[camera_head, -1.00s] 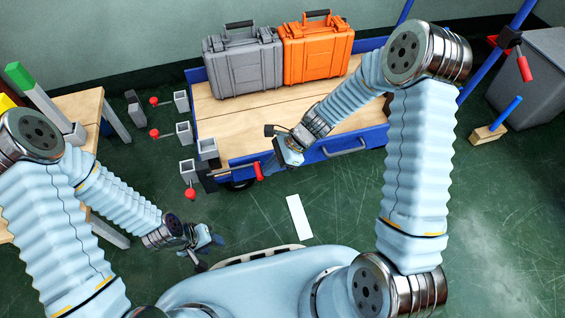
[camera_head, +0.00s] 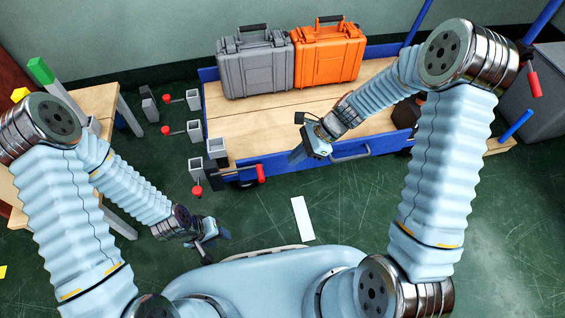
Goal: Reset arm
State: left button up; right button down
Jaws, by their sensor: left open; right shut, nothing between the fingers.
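My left gripper (camera_head: 218,238) is open and empty, low over the green floor at the lower left of the head view. My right gripper (camera_head: 303,152) is shut with nothing in it.
A grey case (camera_head: 256,64) and an orange case (camera_head: 328,56) stand side by side at the cart's back. Red-knobbed clamps and grey square posts (camera_head: 217,148) stand at its left. A wooden table (camera_head: 95,100) is at far left. A white strip (camera_head: 302,218) lies on open floor.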

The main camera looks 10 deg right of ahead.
jog(key=v, duration=0.4)
jog(key=shift+d+r+p, duration=0.25)
jog(key=shift+d+p, duration=0.05)
jog(key=shift+d, duration=0.05)
jog(key=shift+f, duration=0.1)
jog(key=s+a+f+n+h+p, duration=0.1)
jog(key=s+a+f+n+p, duration=0.1)
jog(key=s+f+n, duration=0.3)
jog(key=s+a+f+n+t+h+p, duration=0.1)
jog(key=s+f+n+p, duration=0.3)
jog(key=s+n, duration=0.6)
jog(key=shift+a+f+n+h, duration=0.4)
jog(key=shift+a+f+h, duration=0.35)
jog(key=shift+f+h, duration=0.05)
jog(key=shift+d, duration=0.1)
